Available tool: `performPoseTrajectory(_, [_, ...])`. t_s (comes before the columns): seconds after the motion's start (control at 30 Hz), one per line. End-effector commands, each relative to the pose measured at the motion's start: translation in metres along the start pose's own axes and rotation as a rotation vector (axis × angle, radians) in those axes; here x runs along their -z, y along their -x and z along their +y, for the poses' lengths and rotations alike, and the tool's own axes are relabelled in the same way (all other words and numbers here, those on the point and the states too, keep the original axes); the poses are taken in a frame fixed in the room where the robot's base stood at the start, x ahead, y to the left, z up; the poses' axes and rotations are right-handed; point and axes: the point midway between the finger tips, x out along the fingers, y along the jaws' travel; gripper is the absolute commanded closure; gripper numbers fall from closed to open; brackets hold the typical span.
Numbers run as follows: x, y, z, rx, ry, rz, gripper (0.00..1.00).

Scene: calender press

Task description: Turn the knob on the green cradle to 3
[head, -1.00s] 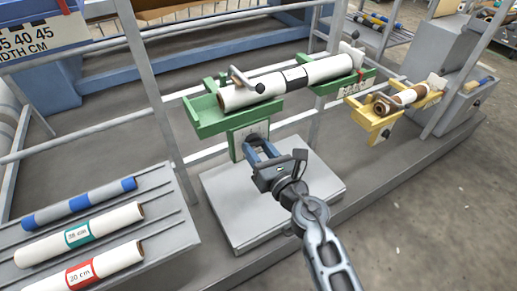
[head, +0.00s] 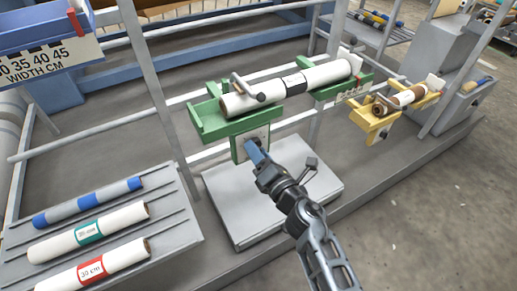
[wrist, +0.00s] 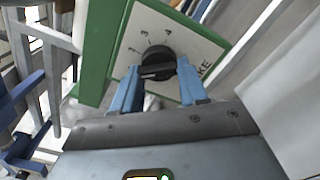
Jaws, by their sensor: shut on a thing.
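The green cradle (head: 210,120) holds a white roll with a black band (head: 295,83) across its two green rests. Its green front panel (wrist: 98,50) carries a pale dial plate (wrist: 200,48) with small numerals and partly visible lettering. A round black knob (wrist: 158,61) sits on the plate in the wrist view. My gripper (wrist: 157,78) has one blue finger on each side of the knob and is shut on it. The numeral at the knob's mark is too small to read surely. In the head view my gripper (head: 254,151) hides the knob.
A yellow cradle (head: 375,125) with a smaller roll stands to the right. A rack (head: 150,190) with several rolls is at the left. A pale block (head: 225,205) lies below the green cradle, and grey rails run behind it.

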Motion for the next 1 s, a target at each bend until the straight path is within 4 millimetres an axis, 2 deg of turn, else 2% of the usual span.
performPoseTrajectory(1.0, [-0.0036,0.0007,0.004,0.004,-0.96,-0.002,0.88])
